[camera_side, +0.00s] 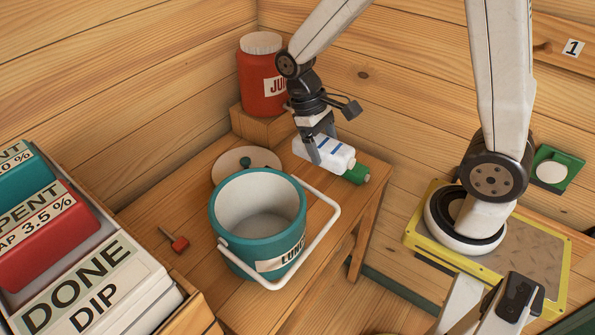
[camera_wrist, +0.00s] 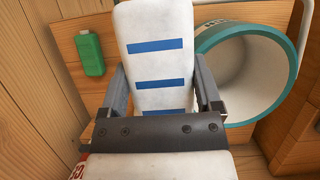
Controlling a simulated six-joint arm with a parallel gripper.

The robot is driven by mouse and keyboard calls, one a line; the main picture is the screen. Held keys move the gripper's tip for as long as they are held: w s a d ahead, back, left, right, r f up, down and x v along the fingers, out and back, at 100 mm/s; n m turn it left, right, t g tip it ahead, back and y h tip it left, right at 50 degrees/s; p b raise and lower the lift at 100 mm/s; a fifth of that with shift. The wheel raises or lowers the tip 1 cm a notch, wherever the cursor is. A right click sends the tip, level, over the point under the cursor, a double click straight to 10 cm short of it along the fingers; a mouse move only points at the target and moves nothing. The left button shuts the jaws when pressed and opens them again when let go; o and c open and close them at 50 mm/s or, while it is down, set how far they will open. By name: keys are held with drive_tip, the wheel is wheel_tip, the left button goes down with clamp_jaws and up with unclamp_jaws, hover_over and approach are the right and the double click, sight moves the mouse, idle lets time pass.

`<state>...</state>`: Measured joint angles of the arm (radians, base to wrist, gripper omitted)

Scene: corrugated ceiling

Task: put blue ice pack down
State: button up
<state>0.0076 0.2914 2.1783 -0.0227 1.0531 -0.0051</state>
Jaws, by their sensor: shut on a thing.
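A white ice pack with blue stripes (camera_side: 339,160) is held at the back right of the wooden table, with its striped face showing. It also fills the middle of the wrist view (camera_wrist: 155,62). My gripper (camera_side: 322,150) is shut on it, with one finger on each side, as the wrist view shows (camera_wrist: 161,88). Whether the pack touches the table is hard to tell. A teal pail (camera_side: 228,240) with a white inside stands open in front and to the left of it, apart from it. The pail also shows at the right of the wrist view (camera_wrist: 213,112).
A small green bottle (camera_side: 357,174) is close by the pack. A red jar (camera_side: 258,88) stands on a block. A small red-headed item (camera_side: 179,244) lies left. Labelled bins (camera_side: 95,290) stand at far left.

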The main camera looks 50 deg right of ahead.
hover_over(261, 233)
drive_tip(key=s+a, duration=0.2)
wheel_tip(261, 233, down, 12)
drive_tip(key=shift+d+f, duration=0.2)
drive_tip(key=shift+f, duration=0.15)
drive_tip(key=shift+f, duration=2.75)
drive_tip(key=shift+f, duration=0.15)
drive_tip(key=shift+f, duration=1.95)
drive_tip(key=shift+f, duration=0.15)
